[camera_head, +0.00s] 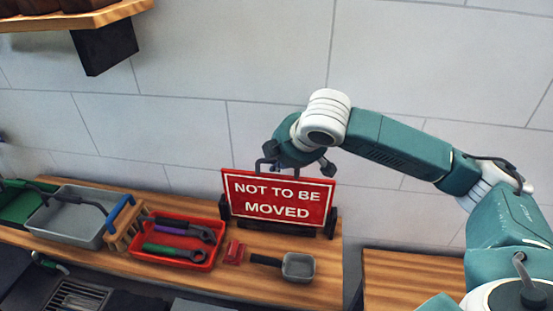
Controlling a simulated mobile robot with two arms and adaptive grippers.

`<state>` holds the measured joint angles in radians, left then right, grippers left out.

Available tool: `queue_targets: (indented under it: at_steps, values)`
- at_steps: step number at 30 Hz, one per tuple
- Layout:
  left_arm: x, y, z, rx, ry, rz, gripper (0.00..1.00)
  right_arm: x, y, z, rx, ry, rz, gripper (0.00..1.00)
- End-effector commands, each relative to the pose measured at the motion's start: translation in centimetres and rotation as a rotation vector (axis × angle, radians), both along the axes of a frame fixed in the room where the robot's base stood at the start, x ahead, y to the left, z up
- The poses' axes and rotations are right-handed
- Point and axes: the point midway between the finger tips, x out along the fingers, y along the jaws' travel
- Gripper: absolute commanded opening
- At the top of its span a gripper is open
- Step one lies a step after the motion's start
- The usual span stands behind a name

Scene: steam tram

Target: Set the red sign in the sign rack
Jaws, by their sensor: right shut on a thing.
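The red sign (277,197) reads "NOT TO BE MOVED" in white and stands near the back of the wooden bench. The black sign rack (331,222) shows at both sides of the sign and below it. The sign is upright between the rack's end posts; whether its lower edge rests in the rack is hard to tell. My right gripper (296,163) is at the sign's top edge, shut on it from above and behind; the exact grip is partly hidden. My left gripper does not show.
A red tray (134,257) holds tools with purple and green handles. A wooden rack (126,232) and grey bin (62,228) stand left of it. A shelf (60,18) hangs upper left.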

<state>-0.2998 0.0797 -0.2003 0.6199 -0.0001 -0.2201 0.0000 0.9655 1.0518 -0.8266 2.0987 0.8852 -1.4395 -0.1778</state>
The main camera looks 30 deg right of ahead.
Motion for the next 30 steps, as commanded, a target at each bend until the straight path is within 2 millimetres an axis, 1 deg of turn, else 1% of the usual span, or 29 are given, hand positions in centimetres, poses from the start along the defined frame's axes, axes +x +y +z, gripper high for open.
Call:
queue_targets:
  at_steps: [16, 25, 26, 27, 28, 29, 30]
  values:
    - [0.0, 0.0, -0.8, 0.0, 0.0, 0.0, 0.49, 0.1, 0.0, -1.9, -0.001, -0.003, 0.0, 0.0]
    - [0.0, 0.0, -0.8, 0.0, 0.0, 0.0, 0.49, 0.1, 0.0, -2.0, 0.0, -0.004, 0.0, 0.0]
    - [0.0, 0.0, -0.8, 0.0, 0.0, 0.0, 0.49, 0.1, 0.0, -2.0, 0.0, -0.004, 0.0, 0.23]
    - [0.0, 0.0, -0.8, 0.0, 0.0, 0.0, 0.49, 0.1, 0.0, -2.0, 0.0, -0.004, -0.001, 0.31]
    - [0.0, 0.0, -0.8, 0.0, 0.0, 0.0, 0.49, 0.1, 0.0, -2.0, 0.0, -0.004, -0.001, 0.37]
    - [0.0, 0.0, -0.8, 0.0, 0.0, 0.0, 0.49, 0.1, 0.0, -2.0, 0.0, -0.004, 0.0, 0.39]
    - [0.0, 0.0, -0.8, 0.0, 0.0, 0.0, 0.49, 0.1, 0.0, -2.1, 0.0, -0.004, 0.0, 0.39]
